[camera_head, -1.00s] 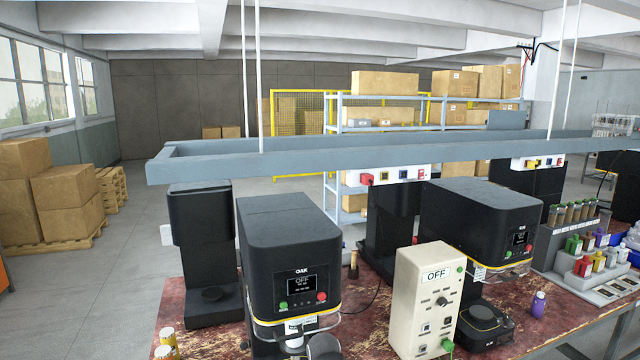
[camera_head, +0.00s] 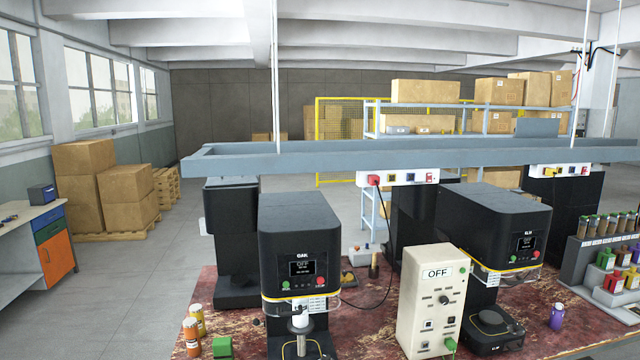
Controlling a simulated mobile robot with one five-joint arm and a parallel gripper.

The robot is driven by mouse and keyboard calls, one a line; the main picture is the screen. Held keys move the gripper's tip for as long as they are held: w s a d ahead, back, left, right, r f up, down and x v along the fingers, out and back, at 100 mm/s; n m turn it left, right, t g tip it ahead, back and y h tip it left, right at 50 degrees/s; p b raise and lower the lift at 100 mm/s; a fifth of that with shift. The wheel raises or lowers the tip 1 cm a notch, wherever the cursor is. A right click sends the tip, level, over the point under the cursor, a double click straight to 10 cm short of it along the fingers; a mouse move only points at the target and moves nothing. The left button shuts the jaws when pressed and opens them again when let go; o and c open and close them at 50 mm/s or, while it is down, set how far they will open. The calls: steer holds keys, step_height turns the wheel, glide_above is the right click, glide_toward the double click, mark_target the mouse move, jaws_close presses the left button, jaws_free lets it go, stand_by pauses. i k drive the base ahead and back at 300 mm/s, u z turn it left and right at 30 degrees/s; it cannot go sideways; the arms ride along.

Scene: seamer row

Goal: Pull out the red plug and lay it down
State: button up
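A red plug (camera_head: 374,180) sits at the left end of a white socket strip (camera_head: 399,178) that hangs under the grey-blue overhead channel. A black cable (camera_head: 391,250) appears to run down from the plug toward the bench. My gripper is not in view.
Black seamer machines (camera_head: 300,245) and a beige control box (camera_head: 432,300) stand on the worn red bench (camera_head: 215,300) below the strip. Jars (camera_head: 192,338) and a green block (camera_head: 222,347) stand at the front left.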

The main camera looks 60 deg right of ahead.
mark_target(373, 179)
steer(key=u, duration=0.1)
steer(key=k, duration=1.8)
steer(key=z, duration=0.75)
steer(key=i, duration=0.85)
steer(key=u, duration=0.05)
